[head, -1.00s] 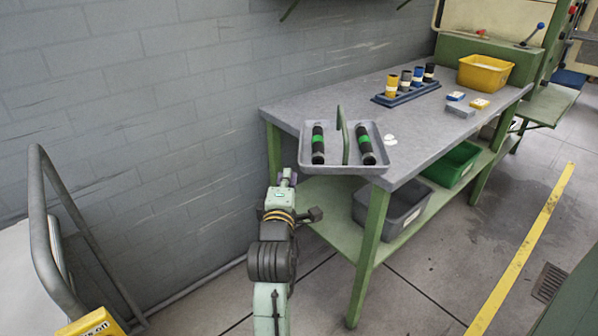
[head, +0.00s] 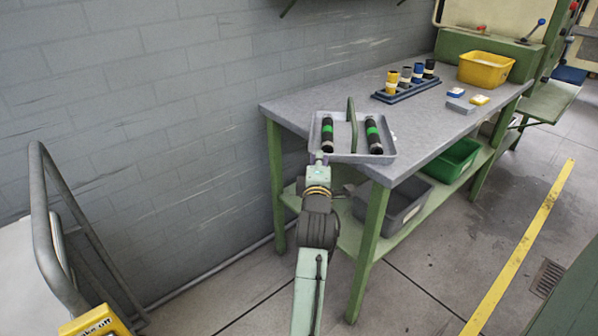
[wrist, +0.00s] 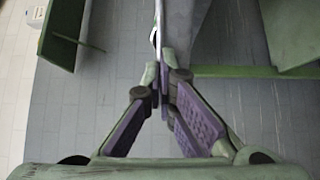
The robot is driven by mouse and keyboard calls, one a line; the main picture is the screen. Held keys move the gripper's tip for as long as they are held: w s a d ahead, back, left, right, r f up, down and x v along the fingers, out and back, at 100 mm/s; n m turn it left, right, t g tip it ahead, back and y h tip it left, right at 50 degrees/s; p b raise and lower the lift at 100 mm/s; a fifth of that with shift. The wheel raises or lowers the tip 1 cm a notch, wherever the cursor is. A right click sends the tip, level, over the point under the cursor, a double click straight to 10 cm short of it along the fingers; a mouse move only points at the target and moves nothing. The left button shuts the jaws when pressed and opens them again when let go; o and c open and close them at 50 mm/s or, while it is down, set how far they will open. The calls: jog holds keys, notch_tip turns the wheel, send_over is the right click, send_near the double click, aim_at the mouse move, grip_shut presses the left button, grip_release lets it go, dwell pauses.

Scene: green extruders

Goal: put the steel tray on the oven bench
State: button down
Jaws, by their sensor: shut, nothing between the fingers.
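The steel tray (head: 345,157) is a shallow grey tray with a green upright handle (head: 352,122) and two black cylinders with green bands, one on each side of the handle. It is at the near left end of the grey-topped bench (head: 420,150), and its near left corner reaches past the bench edge in the head view. My gripper (head: 319,158) is at this near left corner. In the wrist view my gripper (wrist: 160,85) has its fingers together, with a thin pale edge just beyond the tips. I cannot tell whether the tips touch the tray.
Farther along the bench stand a blue rack (head: 406,90) of several cups, small blue and yellow boxes and a yellow bin (head: 485,70). Grey (head: 395,205) and green (head: 455,160) bins sit on the lower shelf. A trolley handle (head: 45,220) stands at left.

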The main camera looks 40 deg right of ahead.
jog(key=b, duration=0.3)
send_near(345, 147)
jog(key=w+d, duration=0.1)
jog(key=w+d+r, duration=0.1)
jog(key=w, duration=0.1)
jog(key=w+d+r, duration=0.1)
jog(key=shift+w+r, duration=0.1)
jog(key=shift+w, duration=0.25)
jog(key=shift+d+r, duration=0.1)
jog(key=shift+d, duration=0.4)
jog(key=shift+w+a, duration=0.1)
